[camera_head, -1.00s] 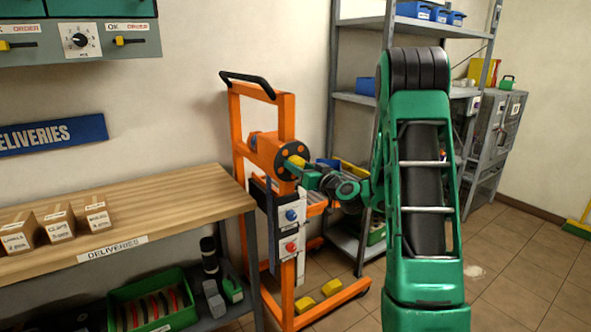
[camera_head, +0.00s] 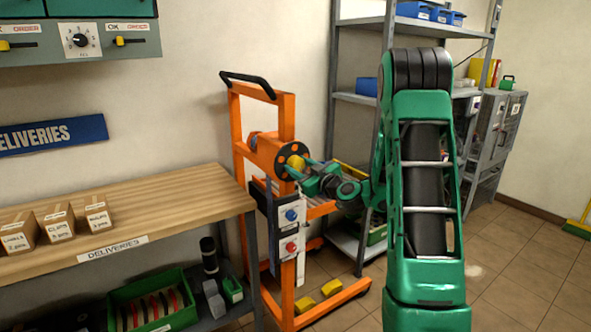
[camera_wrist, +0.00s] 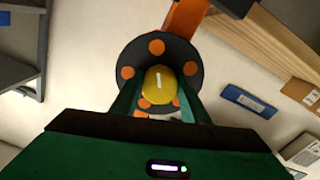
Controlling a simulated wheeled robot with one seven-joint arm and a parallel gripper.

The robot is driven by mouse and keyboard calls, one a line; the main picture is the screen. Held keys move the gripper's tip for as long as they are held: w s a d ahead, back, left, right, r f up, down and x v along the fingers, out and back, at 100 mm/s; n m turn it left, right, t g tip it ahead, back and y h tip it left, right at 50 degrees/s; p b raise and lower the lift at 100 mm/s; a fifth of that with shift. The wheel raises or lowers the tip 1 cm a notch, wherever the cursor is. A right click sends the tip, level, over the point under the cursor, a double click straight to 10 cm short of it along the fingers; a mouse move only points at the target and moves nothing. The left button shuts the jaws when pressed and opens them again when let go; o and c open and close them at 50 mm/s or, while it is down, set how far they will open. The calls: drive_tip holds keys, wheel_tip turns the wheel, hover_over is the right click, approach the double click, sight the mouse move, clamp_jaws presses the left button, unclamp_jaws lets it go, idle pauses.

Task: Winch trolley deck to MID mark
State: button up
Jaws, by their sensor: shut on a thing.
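The orange winch trolley (camera_head: 286,115) stands upright beyond the right end of the delivery bench. On its mast is a black winch disc (camera_head: 282,155) with a yellow knob (camera_head: 296,163). In the wrist view the disc (camera_wrist: 190,62) shows orange spots, and the knob (camera_wrist: 159,83) has a white mark. My gripper (camera_head: 299,167) reaches in from the right and is shut on the knob, one finger at each side. The orange deck (camera_head: 321,209) shows partly below my arm. The MID mark cannot be made out.
A wooden delivery bench (camera_head: 180,198) with small cartons is at the left. A green bin (camera_head: 157,305) sits on its lower shelf. A grey shelf rack (camera_head: 335,60) stands close behind the trolley at the right. Tiled floor is open at the right.

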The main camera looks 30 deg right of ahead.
drive_tip(key=shift+n, duration=0.5)
drive_tip(key=o, duration=1.1)
drive_tip(key=shift+c, duration=0.2)
drive_tip(key=shift+s, duration=0.15)
drive_tip(key=s, duration=1)
drive_tip(key=shift+s+d, duration=0.15)
drive_tip(key=shift+s, duration=0.05)
